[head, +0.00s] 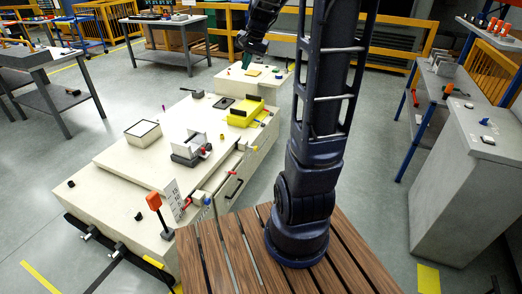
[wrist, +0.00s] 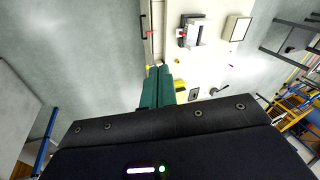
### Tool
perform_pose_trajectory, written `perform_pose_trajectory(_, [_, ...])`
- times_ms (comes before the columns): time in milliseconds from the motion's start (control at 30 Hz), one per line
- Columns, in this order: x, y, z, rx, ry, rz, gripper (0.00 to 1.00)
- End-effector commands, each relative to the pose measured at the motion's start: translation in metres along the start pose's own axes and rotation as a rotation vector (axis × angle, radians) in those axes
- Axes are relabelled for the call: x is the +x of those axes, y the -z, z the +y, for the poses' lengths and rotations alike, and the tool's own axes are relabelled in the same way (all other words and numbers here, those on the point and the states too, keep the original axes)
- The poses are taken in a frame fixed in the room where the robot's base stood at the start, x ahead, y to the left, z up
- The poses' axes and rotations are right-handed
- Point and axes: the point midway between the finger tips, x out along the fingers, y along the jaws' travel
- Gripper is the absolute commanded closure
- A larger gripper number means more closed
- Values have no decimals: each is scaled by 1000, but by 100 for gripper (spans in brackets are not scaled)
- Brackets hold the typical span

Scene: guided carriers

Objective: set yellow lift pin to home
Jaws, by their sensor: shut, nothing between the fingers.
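My gripper (head: 246,62) hangs beyond the long cream carrier (head: 115,170) in the head view. In the wrist view my teal fingers (wrist: 157,72) are closed together, with nothing between them. A small yellow piece (wrist: 147,66) shows at the carrier's edge by the fingertips, apparently a pin; I cannot tell if they touch. In the head view a small yellow piece (head: 255,123) sticks out on the carrier's right side, below a yellow block (head: 241,116). I cannot tell for sure which is the lift pin, nor its setting.
A grey clamp-like fixture (head: 188,152), an open light box (head: 143,132) and an orange-topped post (head: 154,201) stand on the carrier. Red and blue handles line its right side. A grey cabinet (head: 465,200) stands at right.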

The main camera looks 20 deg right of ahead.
Motion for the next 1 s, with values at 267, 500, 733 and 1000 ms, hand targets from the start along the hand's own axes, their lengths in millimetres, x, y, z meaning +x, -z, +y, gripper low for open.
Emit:
perform_pose_trajectory(267, [37,57,-8,138,33,-36,100])
perform_pose_trajectory(500, [73,104,-10,259,62,-63,100])
perform_pose_trajectory(733, [113,148,-6,377,88,-92,100])
perform_pose_trajectory(1000, [164,197,4,519,120,-122,100])
